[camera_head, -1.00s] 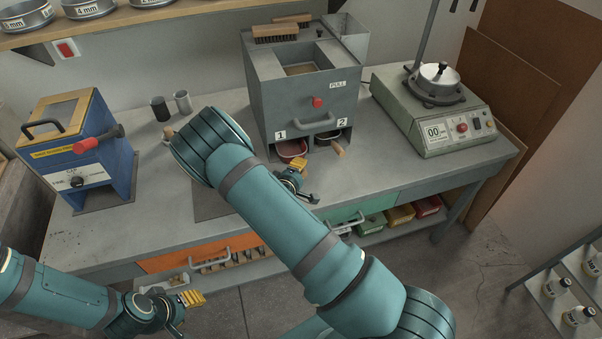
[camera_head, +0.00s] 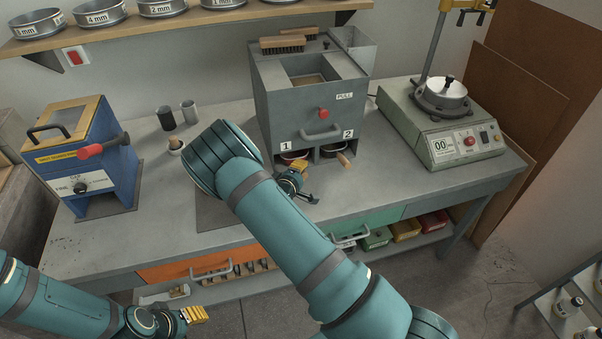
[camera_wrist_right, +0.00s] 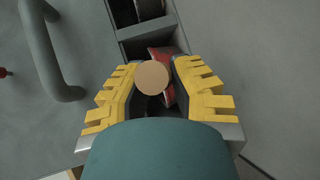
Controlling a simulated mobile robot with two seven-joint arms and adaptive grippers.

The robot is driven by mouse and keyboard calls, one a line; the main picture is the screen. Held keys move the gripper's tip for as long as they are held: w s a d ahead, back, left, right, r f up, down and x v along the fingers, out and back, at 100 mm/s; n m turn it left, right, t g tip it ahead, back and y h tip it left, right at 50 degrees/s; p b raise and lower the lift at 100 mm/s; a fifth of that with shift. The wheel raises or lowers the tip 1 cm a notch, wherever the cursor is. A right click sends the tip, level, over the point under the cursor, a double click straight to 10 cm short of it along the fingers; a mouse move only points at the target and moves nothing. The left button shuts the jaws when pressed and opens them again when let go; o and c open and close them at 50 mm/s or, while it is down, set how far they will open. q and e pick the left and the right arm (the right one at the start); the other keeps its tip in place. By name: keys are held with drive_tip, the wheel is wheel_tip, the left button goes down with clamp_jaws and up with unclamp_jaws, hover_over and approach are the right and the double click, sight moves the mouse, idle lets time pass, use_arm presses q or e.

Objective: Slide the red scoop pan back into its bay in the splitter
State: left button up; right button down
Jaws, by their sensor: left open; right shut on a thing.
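The splitter (camera_head: 305,112) is a grey box on the bench with two low front bays labelled 1 and 2. The red scoop pan (camera_head: 293,156) is mostly inside bay 1, with its front edge showing at the opening. My right gripper (camera_head: 296,172) is in front of bay 1, shut on the pan's handle. In the right wrist view, the round wooden handle end (camera_wrist_right: 152,78) is between the yellow fingers, with red pan (camera_wrist_right: 165,62) just beyond. The pan's inner end is hidden. My left gripper (camera_head: 195,315) is open and empty at the lower left, away from the bench top.
A dark pan with a wooden handle (camera_head: 343,159) sits in bay 2, close to my right gripper. A grey bar handle (camera_head: 321,132) projects above the bays. A blue machine (camera_head: 75,160) stands left and a scale-like device (camera_head: 445,130) right. My right arm crosses the bench front.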

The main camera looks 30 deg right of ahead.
drive_tip(key=c, duration=0.9)
unclamp_jaws()
drive_tip(key=v, duration=1.2)
drive_tip(key=shift+r, duration=0.1)
